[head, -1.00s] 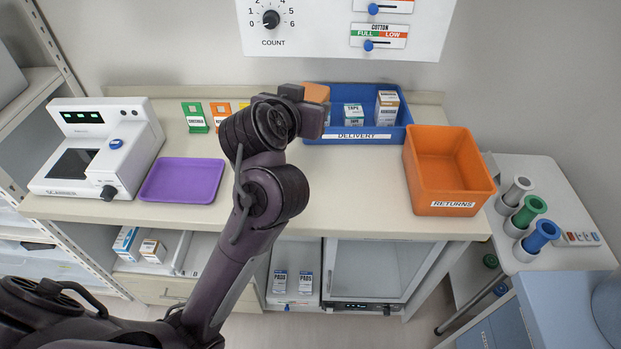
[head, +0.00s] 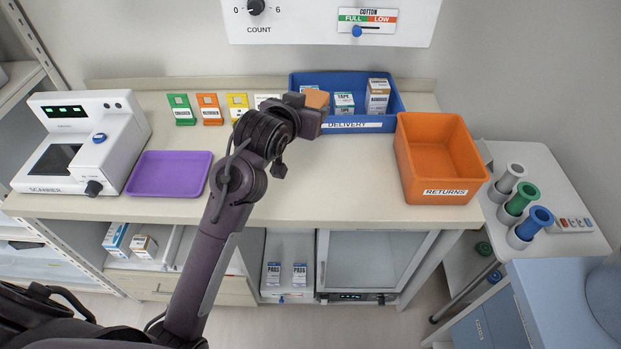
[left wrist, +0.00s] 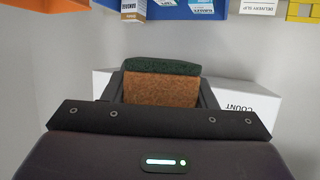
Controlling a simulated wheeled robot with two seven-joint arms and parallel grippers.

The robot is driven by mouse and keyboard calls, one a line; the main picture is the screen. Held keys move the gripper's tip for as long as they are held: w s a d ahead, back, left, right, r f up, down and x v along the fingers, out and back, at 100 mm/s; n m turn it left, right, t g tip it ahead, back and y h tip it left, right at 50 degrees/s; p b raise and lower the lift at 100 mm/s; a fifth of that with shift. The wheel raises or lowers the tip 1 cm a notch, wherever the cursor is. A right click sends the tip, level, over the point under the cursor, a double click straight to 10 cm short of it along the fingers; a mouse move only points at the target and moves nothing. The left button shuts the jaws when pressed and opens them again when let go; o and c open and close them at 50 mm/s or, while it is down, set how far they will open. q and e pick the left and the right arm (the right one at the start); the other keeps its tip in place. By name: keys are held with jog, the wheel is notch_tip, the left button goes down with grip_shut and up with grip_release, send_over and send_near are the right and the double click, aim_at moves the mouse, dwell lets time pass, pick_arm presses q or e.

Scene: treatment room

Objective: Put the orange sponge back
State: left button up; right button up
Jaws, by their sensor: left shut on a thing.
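The orange sponge (head: 317,98) shows in the head view just past my left gripper (head: 308,110), against the left part of the blue DELIVERY bin. In the left wrist view the sponge (left wrist: 162,90) has an orange-brown body and a dark green scouring layer. My left gripper (left wrist: 160,98) is shut on it, with a dark finger on each side. The sponge looks held in the air; its exact height over the bin is unclear. My right gripper is not in view.
The blue DELIVERY bin (head: 300,83) holds several small boxes. An orange RETURNS bin (head: 440,193) stands to its right, looking empty. A purple tray (head: 168,173) and a white scanner (head: 115,150) are at left. The counter's middle (head: 340,180) is clear. A dispenser panel (head: 300,25) hangs above.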

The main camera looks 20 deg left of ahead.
pick_arm(q)
jog(key=p, duration=0.2)
send_over(309, 182)
notch_tip(309, 182, down, 16)
jog(key=shift+w+f, duration=0.1)
notch_tip(309, 182, down, 4)
jog(key=shift+r+p, duration=0.2)
jog(key=shift+p, duration=0.1)
jog(key=shift+f, duration=0.4)
jog(key=shift+f, duration=0.1)
jog(key=o, duration=0.9)
